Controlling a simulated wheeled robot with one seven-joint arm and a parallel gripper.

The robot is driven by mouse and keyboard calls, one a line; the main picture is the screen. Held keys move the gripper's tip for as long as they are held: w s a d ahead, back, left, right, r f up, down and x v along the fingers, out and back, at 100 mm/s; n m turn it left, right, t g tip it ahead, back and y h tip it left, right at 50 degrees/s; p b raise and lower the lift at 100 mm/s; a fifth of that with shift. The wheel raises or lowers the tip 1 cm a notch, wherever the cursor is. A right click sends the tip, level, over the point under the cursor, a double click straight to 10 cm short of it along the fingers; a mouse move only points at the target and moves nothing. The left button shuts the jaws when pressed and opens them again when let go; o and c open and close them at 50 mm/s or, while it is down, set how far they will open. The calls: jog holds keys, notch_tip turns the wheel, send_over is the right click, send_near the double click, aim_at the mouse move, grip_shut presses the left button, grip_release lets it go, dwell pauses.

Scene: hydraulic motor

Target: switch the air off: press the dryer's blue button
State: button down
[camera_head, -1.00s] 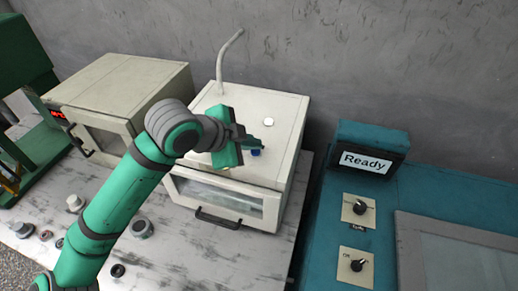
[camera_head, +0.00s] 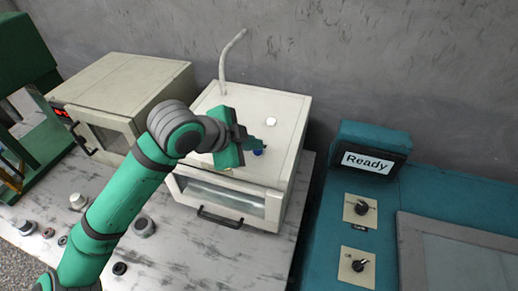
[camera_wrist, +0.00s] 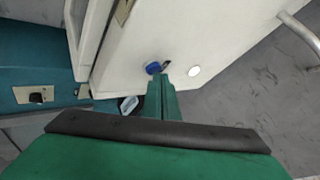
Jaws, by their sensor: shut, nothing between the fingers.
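The dryer (camera_head: 285,108) is a cream box with a glass front door and a black handle. Its blue button (camera_head: 259,152) is on the top, partly hidden by my gripper (camera_head: 262,146) in the head view. In the wrist view the blue button (camera_wrist: 153,68) lies just beyond and slightly left of my shut fingertips (camera_wrist: 161,76). My gripper is shut and empty, close to the button. I cannot tell whether the fingertips touch it. A white round button (camera_head: 271,121) sits further back on the dryer's top, and also shows in the wrist view (camera_wrist: 194,71).
A bent pipe (camera_head: 222,62) rises from the dryer's back. A cream oven (camera_head: 120,85) stands to the left. A teal machine (camera_head: 330,235) with a "Ready" display (camera_head: 366,162) and knobs stands to the right. Several small parts lie on the marbled table (camera_head: 180,250).

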jog(key=shift+w+f, duration=0.15)
jog(key=shift+f, duration=0.15)
jog(key=shift+d+r, duration=0.1)
jog(key=shift+r, duration=0.25)
jog(key=shift+a, duration=0.2)
jog(key=shift+r, duration=0.15)
